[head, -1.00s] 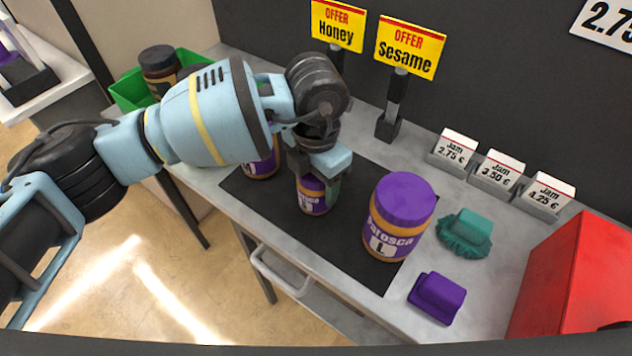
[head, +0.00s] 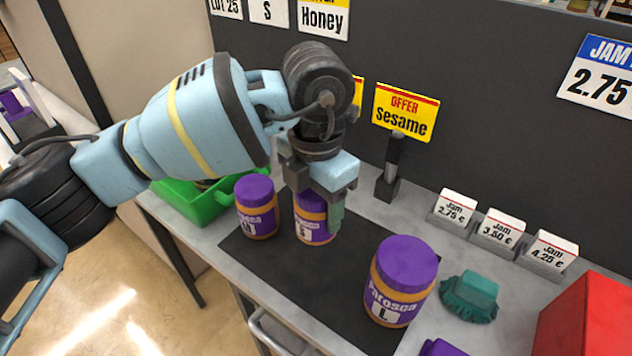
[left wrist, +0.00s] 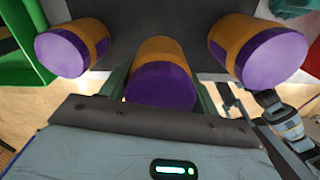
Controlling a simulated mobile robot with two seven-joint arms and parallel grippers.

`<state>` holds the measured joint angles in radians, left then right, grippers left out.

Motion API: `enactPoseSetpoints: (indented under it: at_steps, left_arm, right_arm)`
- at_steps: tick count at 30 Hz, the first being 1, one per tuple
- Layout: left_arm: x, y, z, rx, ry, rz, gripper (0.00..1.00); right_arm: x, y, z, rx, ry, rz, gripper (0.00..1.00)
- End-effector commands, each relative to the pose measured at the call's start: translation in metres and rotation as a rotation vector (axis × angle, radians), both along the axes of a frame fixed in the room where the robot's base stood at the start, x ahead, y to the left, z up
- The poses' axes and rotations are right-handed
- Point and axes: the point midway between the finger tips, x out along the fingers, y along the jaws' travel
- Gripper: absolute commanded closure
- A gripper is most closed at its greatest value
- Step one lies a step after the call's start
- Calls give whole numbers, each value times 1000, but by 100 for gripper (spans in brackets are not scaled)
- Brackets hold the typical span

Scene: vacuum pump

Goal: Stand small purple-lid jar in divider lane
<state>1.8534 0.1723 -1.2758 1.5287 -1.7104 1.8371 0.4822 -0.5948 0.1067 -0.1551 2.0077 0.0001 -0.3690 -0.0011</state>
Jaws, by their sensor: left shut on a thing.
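The small purple-lid jar (head: 312,232), labelled S, is between the fingers of my left gripper (head: 322,208) in the head view. The gripper is shut on it from above and holds it upright, apparently a little above the black mat (head: 290,278). Its lid and upper body are partly hidden by the gripper. In the left wrist view the jar (left wrist: 160,88) sits between the fingers, purple lid toward the camera. I cannot make out a divider lane.
A medium purple-lid jar (head: 257,208) stands close left of the held jar. A large one, labelled L (head: 400,282), stands to the right. A green crate (head: 190,205), Sesame sign (head: 404,112), jam price blocks (head: 498,230), teal brush (head: 470,296) and red box (head: 590,320) surround the mat.

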Motion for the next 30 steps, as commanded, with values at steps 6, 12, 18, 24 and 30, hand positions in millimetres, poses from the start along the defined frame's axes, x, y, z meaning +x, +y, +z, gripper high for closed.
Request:
enactPoseSetpoints:
  at_steps: [6, 12, 18, 24, 30]
  left_arm:
    - [-1, 0, 43, -2, -49, 0, 71]
    - [-7, 0, 118, -2, -143, 0, 71]
    - [-14, 0, 161, -1, -202, 0, 71]
    - [-13, 0, 156, -2, -194, 0, 71]
    - [-14, 0, 154, -1, -193, -5, 71]
  right_arm:
    - [18, 0, 25, 0, -47, -1, 48]
    - [46, -2, 66, -3, -128, 2, 48]
    - [51, -7, 82, -13, -155, 8, 48]
    - [47, -8, 77, -17, -144, 11, 48]
    - [47, -8, 77, -17, -143, 11, 48]
